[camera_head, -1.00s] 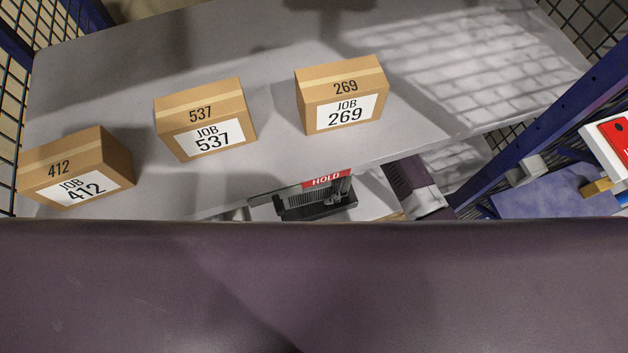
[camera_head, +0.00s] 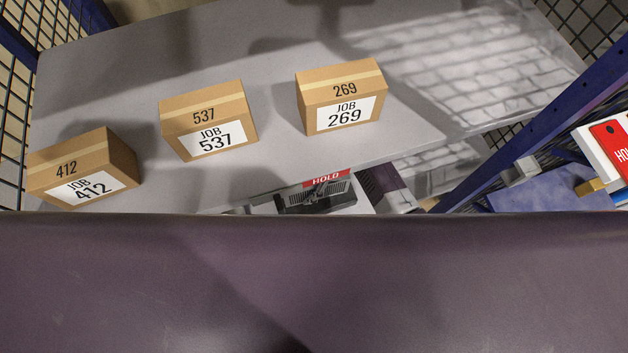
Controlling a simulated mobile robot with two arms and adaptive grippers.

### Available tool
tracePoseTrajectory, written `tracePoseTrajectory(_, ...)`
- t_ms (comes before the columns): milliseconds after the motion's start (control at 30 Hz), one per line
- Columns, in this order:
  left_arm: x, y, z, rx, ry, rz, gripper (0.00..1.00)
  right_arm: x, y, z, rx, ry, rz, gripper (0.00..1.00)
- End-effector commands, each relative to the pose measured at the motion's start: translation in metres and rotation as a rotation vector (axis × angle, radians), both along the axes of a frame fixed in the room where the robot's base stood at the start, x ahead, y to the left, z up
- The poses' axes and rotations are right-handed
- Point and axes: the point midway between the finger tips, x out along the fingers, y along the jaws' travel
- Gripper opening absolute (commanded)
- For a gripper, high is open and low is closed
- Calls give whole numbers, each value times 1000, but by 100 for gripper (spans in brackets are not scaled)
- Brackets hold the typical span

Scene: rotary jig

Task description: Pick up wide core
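I cannot make out a wide core for certain in the head view. Under the front edge of the shelf a dark ridged part (camera_head: 310,198) shows beside a pale surface, partly cut off by the purple body in the foreground. I cannot tell what it is. A purple and grey arm link (camera_head: 383,187), seemingly mine, shows to its right below the shelf. Neither gripper can be clearly made out, and no held object is seen.
Cartons 412 (camera_head: 85,165), 537 (camera_head: 208,120) and 269 (camera_head: 341,96) stand on the grey shelf (camera_head: 270,65). A red HOLD label (camera_head: 326,178) is at its front edge. Right of a blue post (camera_head: 530,125) are a yellow piece (camera_head: 591,187) and another HOLD sign (camera_head: 611,142).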

Motion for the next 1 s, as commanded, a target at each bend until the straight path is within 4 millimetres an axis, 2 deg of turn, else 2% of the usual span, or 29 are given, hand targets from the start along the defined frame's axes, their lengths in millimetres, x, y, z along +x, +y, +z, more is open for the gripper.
tracePoseTrajectory(67,0,0,0,0,0,0,40,0,0,0,0,0,0,38)
tracePoseTrajectory(400,-1,0,0,0,2,0,40,0,-1,0,-1,0,0,1)
tracePoseTrajectory(1000,-1,2,-6,3,3,-1,40,2,1,6,2,-5,1,0)
